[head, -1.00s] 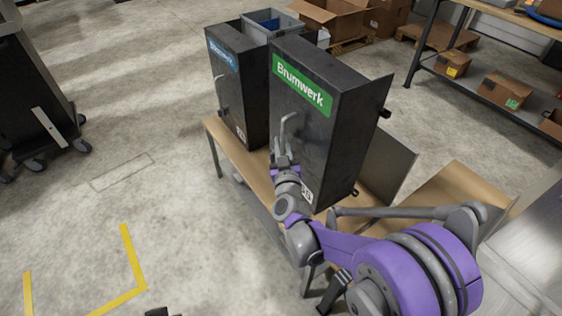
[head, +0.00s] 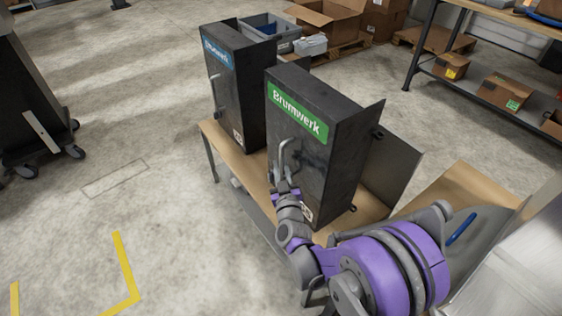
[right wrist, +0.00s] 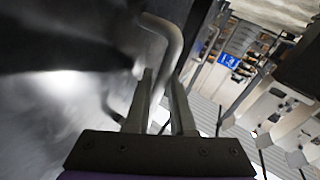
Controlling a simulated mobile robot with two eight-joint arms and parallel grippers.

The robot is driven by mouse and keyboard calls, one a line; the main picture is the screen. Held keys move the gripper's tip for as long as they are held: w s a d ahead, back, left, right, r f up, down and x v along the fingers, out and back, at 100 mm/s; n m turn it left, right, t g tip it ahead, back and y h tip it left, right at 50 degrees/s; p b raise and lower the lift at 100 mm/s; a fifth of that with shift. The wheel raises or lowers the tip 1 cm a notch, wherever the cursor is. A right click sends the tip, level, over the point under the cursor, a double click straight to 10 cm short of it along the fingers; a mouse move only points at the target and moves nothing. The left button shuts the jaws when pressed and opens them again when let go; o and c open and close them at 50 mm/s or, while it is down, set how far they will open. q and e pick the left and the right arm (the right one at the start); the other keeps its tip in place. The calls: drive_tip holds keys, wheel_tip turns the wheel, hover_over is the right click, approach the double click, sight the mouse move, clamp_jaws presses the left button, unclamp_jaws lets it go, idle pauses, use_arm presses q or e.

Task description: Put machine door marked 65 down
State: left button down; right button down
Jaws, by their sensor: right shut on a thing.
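The dark box-shaped machine door (head: 300,155) with a green Brumwerk sign stands upright over the wooden table, right of centre in the head view. A small white label (head: 307,212) sits low on its front, partly behind my arm; I cannot read its number. Its bent grey handle (head: 287,150) also shows in the right wrist view (right wrist: 172,45). My right gripper (head: 283,183) is shut on this handle, its fingers (right wrist: 161,95) either side of the bar. I cannot tell whether the lower edge touches the table. My left gripper is not in view.
A similar dark unit (head: 235,95) with a blue sign stands close behind on the left. The wooden table (head: 225,150) carries both. A dark panel (head: 393,170) stands behind the green-signed door. Cardboard boxes (head: 330,15) lie farther back.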

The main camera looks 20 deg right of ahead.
drive_tip(key=shift+f, duration=0.3)
drive_tip(key=shift+r, duration=0.1)
drive_tip(key=c, duration=0.8)
unclamp_jaws()
drive_tip(key=shift+o, duration=0.2)
drive_tip(key=s+a+p, duration=0.1)
drive_tip(key=s, duration=1.1)
drive_tip(key=shift+a+f, duration=0.3)
